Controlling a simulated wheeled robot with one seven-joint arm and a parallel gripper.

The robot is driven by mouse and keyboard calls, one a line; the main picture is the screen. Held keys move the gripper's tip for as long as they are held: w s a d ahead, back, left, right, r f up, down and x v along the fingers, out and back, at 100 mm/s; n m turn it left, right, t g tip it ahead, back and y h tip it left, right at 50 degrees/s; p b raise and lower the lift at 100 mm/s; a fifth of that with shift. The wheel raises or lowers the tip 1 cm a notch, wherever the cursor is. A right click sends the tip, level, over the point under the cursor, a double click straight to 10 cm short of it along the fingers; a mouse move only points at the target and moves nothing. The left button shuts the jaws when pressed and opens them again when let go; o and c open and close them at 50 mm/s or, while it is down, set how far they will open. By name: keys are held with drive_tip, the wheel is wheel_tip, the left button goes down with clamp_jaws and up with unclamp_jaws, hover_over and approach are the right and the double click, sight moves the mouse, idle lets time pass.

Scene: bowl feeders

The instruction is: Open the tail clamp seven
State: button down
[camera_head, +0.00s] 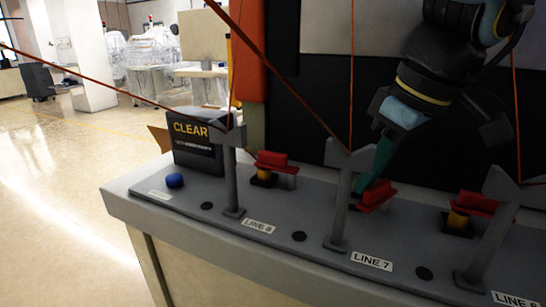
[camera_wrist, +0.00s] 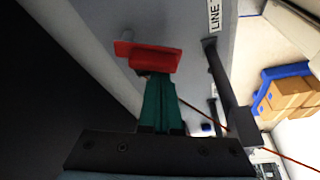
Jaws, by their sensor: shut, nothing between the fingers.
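The clamp of line seven has a red lever (camera_head: 376,197) on the grey bench top, behind the post near the LINE 7 label (camera_head: 371,262). Its red lever also shows in the wrist view (camera_wrist: 148,57), just ahead of my fingers. My gripper (camera_head: 361,187) reaches down from the upper right. Its teal fingers are shut with nothing between them. Their tips (camera_wrist: 151,76) are right at the lever's edge in both views; I cannot tell whether they touch it. The clamp's base is mostly hidden by the post, the lever and my fingers.
Similar red clamps stand at line 8 (camera_head: 271,160) on the left and at right (camera_head: 474,204). Grey posts (camera_head: 341,205) with notched tops and taut orange lines stand in front of the clamps. A dark CLEAR sign (camera_head: 196,152) and blue button (camera_head: 175,180) are at the left end.

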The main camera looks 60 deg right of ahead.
drive_tip(key=shift+s+a+n+y, duration=0.2)
drive_tip(key=shift+s+n+y, duration=0.2)
drive_tip(key=shift+n, duration=0.6)
drive_tip(key=shift+s, duration=0.3)
